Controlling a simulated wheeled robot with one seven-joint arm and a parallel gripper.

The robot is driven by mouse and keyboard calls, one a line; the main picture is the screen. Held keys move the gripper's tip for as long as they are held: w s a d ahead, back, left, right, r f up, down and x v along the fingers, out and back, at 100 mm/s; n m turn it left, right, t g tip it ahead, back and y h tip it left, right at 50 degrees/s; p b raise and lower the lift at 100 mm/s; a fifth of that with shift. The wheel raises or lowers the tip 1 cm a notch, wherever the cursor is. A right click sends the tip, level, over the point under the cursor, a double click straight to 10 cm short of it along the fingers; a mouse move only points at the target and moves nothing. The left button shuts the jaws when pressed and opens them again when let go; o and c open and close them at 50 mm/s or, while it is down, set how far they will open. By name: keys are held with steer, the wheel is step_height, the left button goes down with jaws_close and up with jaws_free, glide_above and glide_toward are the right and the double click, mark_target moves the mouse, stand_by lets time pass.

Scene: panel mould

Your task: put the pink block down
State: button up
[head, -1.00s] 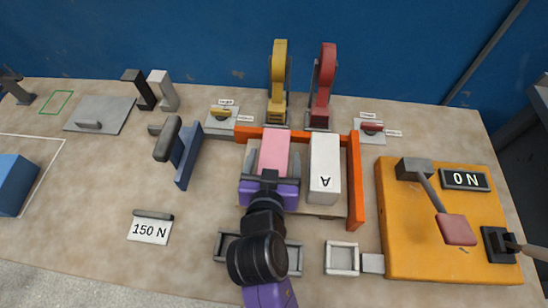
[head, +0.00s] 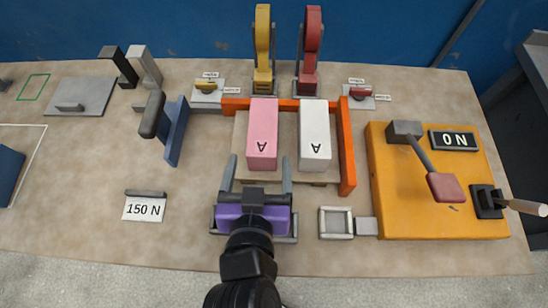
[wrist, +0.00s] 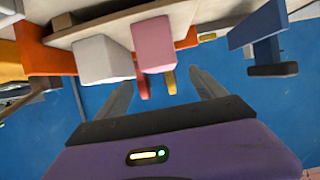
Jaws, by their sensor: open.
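The pink block (head: 263,135) stands on the beige board (head: 288,178) inside the orange frame, left of the white block (head: 314,138). In the wrist view the pink block (wrist: 153,45) and the white block (wrist: 103,59) lie ahead of my spread fingers (wrist: 162,90). Nothing is between the fingers.
An orange frame (head: 346,150) borders the board at back and right. Yellow (head: 263,50) and red (head: 310,50) clamps stand behind it. A blue upright plate (head: 174,135) stands at left, an orange panel (head: 425,220) with a lever and "0 N" display at right. A "150 N" card (head: 144,209) lies front left.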

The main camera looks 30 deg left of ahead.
steer(key=shift+d, duration=0.15)
steer(key=shift+m+h, duration=0.3)
steer(key=shift+h, duration=0.2)
steer(key=d+f, duration=0.1)
steer(key=d, duration=0.2)
steer(key=d+f, duration=0.2)
steer(key=d, duration=0.2)
steer(key=d+f, duration=0.2)
steer(key=d, duration=0.1)
steer(key=shift+w+d+f, duration=0.1)
steer(key=shift+w+d, duration=0.1)
steer(key=shift+d, duration=0.1)
steer(key=shift+m+t+h, duration=0.3)
steer(key=shift+m+t, duration=0.1)
steer(key=d, duration=0.2)
steer(key=s+d+f, duration=0.1)
steer(key=d, duration=0.2)
steer(key=s+d, duration=0.1)
steer(key=d, duration=0.1)
steer(key=shift+d+f, duration=0.3)
steer(key=s+d+r+m+t+h, duration=0.1)
steer(key=s+d+r+m+h, duration=0.1)
steer(key=s+d, duration=0.4)
steer(key=s+d+r+m+t+h, duration=0.1)
steer(key=s+d+r+m+h, duration=0.2)
steer(key=s+d, duration=0.3)
steer(key=d+r, duration=0.1)
steer(key=d, duration=0.4)
steer(key=shift+s+t+h, duration=0.25)
steer(key=shift+t+h, duration=0.05)
